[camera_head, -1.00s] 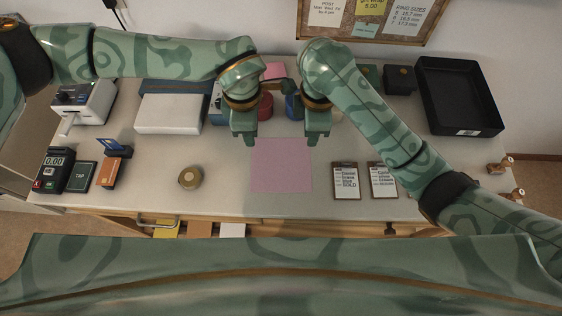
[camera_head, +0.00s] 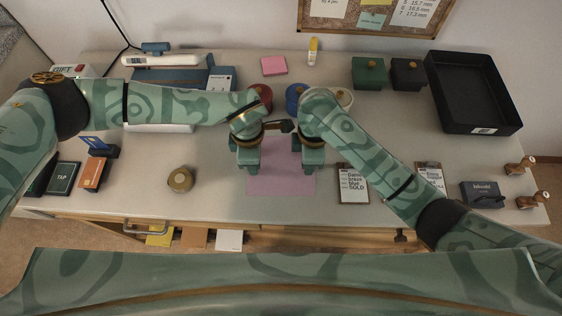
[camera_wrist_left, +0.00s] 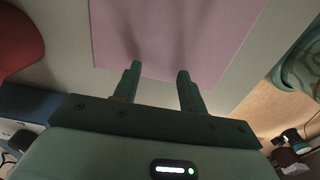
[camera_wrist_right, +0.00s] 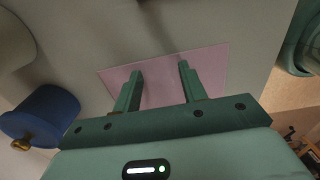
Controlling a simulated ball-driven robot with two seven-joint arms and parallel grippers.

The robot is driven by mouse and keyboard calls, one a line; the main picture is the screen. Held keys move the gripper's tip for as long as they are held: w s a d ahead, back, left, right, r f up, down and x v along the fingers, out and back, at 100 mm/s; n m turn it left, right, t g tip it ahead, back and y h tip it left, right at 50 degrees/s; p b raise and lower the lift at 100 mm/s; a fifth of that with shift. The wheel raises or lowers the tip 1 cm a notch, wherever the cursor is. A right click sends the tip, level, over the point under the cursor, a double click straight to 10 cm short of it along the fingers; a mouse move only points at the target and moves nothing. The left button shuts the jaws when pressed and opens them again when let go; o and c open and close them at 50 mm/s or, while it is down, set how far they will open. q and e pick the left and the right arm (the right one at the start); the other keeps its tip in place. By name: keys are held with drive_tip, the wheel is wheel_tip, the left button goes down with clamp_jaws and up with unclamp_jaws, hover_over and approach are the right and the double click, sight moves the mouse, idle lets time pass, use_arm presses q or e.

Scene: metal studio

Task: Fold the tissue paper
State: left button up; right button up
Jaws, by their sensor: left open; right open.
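The pink tissue paper (camera_head: 280,185) lies flat on the table in front of me, a square sheet with no fold that I can see. My left gripper (camera_head: 248,168) is open and empty by its left edge. My right gripper (camera_head: 308,170) is open and empty by its right edge. In the left wrist view the fingertips (camera_wrist_left: 159,70) overlap an edge of the paper (camera_wrist_left: 170,30). In the right wrist view the fingers (camera_wrist_right: 160,68) stand in front of the paper (camera_wrist_right: 160,90). Whether any fingertip touches it, I cannot tell.
Red, blue (camera_head: 296,94) and white round containers stand behind my wrists. Sold cards (camera_head: 353,184) lie right of the paper, and a round tan object (camera_head: 181,179) stands to its left. A black tray (camera_head: 472,92) is at back right. Bare table surrounds the paper's near side.

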use_arm(q)
drive_tip(key=shift+f, duration=0.2)
use_arm(e)
drive_tip(key=shift+f, duration=0.2)
use_arm(q)
clamp_jaws()
use_arm(e)
clamp_jaws()
use_arm(q)
drive_tip(key=shift+r, duration=0.1)
use_arm(e)
drive_tip(key=shift+r, duration=0.15)
